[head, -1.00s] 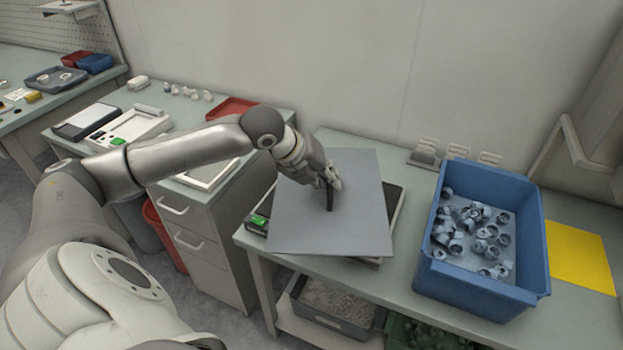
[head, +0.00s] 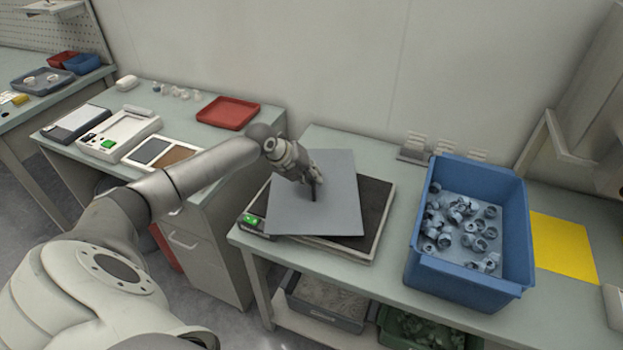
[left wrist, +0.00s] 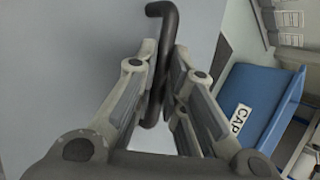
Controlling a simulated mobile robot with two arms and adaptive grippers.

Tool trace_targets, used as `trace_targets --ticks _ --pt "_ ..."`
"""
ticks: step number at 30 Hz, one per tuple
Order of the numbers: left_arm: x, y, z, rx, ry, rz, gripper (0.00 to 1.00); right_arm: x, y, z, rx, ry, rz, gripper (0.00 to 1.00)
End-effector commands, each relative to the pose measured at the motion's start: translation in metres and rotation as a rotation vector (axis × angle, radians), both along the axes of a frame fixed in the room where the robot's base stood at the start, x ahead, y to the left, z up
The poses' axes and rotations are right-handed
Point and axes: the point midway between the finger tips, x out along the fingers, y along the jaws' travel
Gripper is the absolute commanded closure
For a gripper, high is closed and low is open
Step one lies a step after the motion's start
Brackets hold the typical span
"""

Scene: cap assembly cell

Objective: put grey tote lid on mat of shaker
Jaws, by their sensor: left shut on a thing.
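The grey tote lid (head: 338,205) is a flat square sheet with a dark handle at its middle. My left gripper (head: 313,186) is shut on that handle. In the left wrist view the fingers (left wrist: 158,85) close around the dark bent handle (left wrist: 165,40), and the lid (left wrist: 60,60) fills the left side. The shaker (head: 375,236) is a low device with a dark mat (head: 375,200) and a green button at its front left corner. The lid covers the left part of the mat; whether it touches the mat I cannot tell. My right gripper does not show.
A blue bin (head: 465,287) of grey caps stands right of the shaker, with a yellow sheet (head: 563,247) beyond it. A red tray (head: 228,112) and a scale-like device lie on the left bench. Small white holders stand by the wall.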

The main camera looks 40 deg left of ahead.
Motion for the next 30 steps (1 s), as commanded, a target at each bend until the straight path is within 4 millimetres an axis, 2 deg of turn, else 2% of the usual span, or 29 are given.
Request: trace_targets --ticks 3,14,15,19,30 --pt "-0.001 0.000 -0.014 -0.002 0.001 0.001 1.00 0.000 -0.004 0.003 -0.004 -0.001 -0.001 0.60" --pt "0.000 0.000 -0.020 0.000 -0.001 0.001 1.00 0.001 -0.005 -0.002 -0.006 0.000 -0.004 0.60" --pt "-0.001 0.000 -0.019 0.001 0.001 0.000 0.85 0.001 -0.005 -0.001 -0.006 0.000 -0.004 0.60" --pt "-0.001 0.000 -0.019 0.001 0.002 0.000 0.68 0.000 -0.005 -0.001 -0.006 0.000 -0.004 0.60" --pt "-0.001 0.000 -0.016 0.001 0.001 0.000 0.67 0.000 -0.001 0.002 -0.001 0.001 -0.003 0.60"
